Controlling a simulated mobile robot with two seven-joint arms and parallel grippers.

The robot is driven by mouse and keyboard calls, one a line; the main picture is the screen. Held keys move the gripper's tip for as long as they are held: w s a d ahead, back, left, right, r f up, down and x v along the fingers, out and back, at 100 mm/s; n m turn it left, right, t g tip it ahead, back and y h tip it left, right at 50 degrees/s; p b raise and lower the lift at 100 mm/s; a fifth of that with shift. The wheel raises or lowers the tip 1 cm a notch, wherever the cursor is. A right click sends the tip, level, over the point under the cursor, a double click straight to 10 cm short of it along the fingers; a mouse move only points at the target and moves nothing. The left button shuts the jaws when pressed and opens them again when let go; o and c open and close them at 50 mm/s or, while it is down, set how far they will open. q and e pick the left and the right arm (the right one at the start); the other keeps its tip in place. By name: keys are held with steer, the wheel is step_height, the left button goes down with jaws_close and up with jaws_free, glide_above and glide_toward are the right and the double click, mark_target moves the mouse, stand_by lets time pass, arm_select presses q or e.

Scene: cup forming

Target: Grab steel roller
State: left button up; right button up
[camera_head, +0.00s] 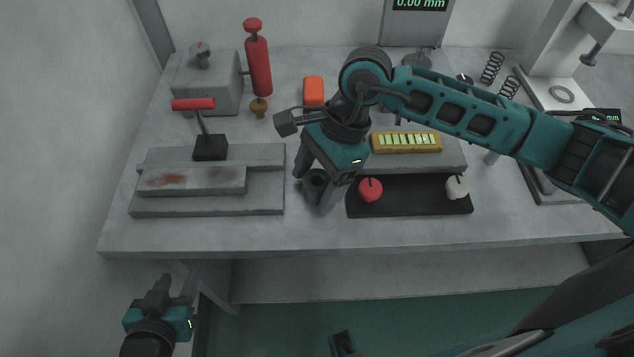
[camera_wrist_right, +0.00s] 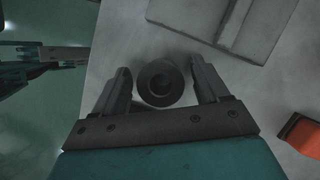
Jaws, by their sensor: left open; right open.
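The steel roller (camera_wrist_right: 163,84) shows in the right wrist view as a dark grey cylinder seen end-on, with a round hollow-looking top. It is between the two fingers of my right gripper (camera_wrist_right: 164,86), which is open, with narrow gaps on both sides. In the head view, my right gripper (camera_head: 318,184) points down over the table, and the roller's round end shows between its fingers; most of the roller is hidden by them. My left gripper (camera_head: 158,287) is open and empty, low in front of the table's left front edge, away from the roller.
A stepped grey slab (camera_head: 262,203) lies left of the roller. An orange block (camera_head: 313,90) and a red cylinder (camera_head: 258,68) stand behind. The table front (camera_head: 300,238) is clear.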

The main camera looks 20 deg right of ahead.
steer(key=shift+a+f, duration=0.1)
steer(key=shift+f, duration=0.1)
steer(key=c, duration=1.1)
steer(key=shift+r, duration=0.1)
